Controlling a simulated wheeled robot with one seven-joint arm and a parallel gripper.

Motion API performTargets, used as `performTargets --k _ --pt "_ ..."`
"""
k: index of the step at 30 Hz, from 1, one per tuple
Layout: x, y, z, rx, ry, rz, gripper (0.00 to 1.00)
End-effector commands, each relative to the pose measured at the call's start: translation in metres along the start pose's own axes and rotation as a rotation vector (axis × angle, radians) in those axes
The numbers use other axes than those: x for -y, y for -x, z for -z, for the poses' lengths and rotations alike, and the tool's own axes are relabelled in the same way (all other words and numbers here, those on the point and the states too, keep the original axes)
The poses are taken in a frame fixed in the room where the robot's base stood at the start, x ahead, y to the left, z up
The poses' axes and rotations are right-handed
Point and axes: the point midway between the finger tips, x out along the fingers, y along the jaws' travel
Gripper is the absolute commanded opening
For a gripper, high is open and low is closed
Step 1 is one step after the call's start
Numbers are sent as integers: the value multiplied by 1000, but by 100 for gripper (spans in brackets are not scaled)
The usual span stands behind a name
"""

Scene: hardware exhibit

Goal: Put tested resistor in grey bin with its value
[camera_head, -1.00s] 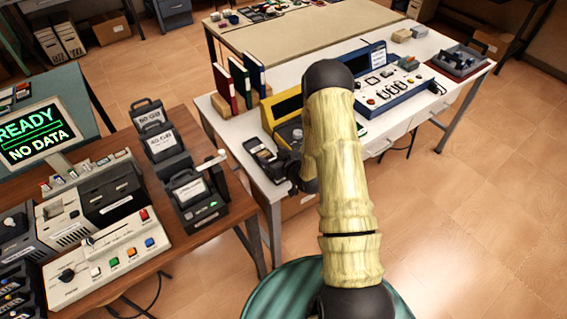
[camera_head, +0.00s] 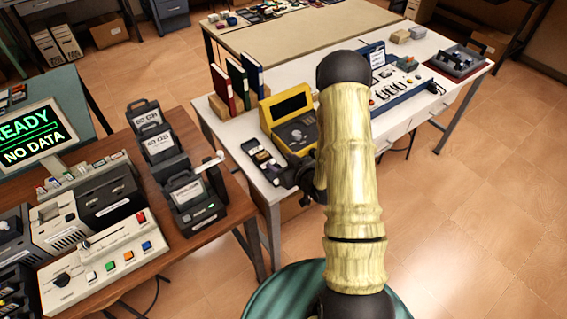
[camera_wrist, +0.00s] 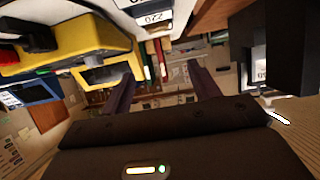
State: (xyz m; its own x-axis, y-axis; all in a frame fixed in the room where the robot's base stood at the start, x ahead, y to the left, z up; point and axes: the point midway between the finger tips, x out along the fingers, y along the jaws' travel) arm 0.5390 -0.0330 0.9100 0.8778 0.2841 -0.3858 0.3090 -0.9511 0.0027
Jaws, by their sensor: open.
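My gripper (camera_wrist: 163,85) is open in the wrist view, its two dark fingers apart with nothing visible held between them. In the head view its dark end (camera_head: 297,175) is partly hidden behind my arm, at the white table's front edge. A yellow tester (camera_head: 290,108) with a dark screen and a dial stands just behind it; it also shows at upper left of the wrist view (camera_wrist: 105,42). A small dark tray with pale labels (camera_head: 262,160) lies left of the tester. A label reading 220 (camera_wrist: 153,17) shows at the wrist view's top edge. I cannot make out a resistor.
Red, green and blue binders (camera_head: 235,84) stand behind the tester. A blue-and-white panel (camera_head: 402,88) is to the right on the white table (camera_head: 222,133). A brown table (camera_head: 232,188) at left holds black cases (camera_head: 190,195) and a button console (camera_head: 105,262).

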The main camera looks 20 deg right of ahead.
Motion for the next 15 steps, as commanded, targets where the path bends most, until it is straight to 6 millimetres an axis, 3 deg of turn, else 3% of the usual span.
performTargets --k 8,15 --pt "2 4 17 109 31 -24 61" --pt "3 36 43 351 33 -108 61"
